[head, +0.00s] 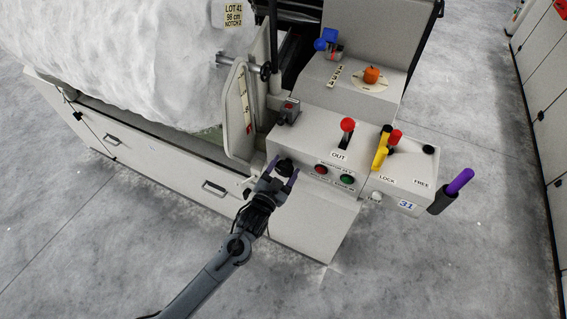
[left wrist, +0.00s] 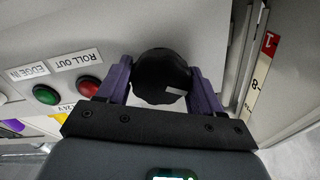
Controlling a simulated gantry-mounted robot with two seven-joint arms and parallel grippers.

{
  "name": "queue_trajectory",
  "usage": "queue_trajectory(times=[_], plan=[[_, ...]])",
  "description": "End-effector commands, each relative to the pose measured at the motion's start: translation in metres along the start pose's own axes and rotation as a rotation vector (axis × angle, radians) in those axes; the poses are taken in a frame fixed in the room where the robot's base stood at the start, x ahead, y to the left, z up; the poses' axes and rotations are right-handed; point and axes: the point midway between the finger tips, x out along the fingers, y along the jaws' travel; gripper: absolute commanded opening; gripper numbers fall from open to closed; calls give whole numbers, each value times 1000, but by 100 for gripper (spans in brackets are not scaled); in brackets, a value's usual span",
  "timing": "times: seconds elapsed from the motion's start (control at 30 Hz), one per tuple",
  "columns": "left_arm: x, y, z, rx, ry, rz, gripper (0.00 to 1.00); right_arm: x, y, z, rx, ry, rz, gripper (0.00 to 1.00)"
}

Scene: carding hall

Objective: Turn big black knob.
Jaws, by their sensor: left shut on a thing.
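The big black knob (left wrist: 160,72) sits on the front face of the pale machine and fills the middle of the left wrist view. In the head view it shows as a dark round shape (head: 285,166) at the panel's left end. My left gripper (left wrist: 160,88) has its two purple fingers on either side of the knob and is shut on it; it also shows in the head view (head: 280,176). A small pale mark shows on the knob's lower edge in the wrist view. My right gripper is not in view.
Red (left wrist: 89,87) and green (left wrist: 46,95) buttons sit beside the knob. On top are a red-tipped lever (head: 348,125), yellow handles (head: 380,155) and an orange knob (head: 371,75). A purple-ended handle (head: 460,181) sticks out right. A large white roll (head: 130,60) lies behind left.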

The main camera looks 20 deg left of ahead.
Motion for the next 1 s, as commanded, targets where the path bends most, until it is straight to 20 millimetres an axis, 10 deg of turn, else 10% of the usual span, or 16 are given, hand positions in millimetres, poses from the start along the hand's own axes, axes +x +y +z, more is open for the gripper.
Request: queue_trajectory(times=[0.8, 0.83, 1.0], plan=[[1, 0, -6, 146, 13, -2, 35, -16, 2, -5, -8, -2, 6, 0], [1, 0, -6, 146, 13, -2, 67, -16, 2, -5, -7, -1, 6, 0], [1, 0, -4, 146, 10, -1, 88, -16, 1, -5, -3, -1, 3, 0]])
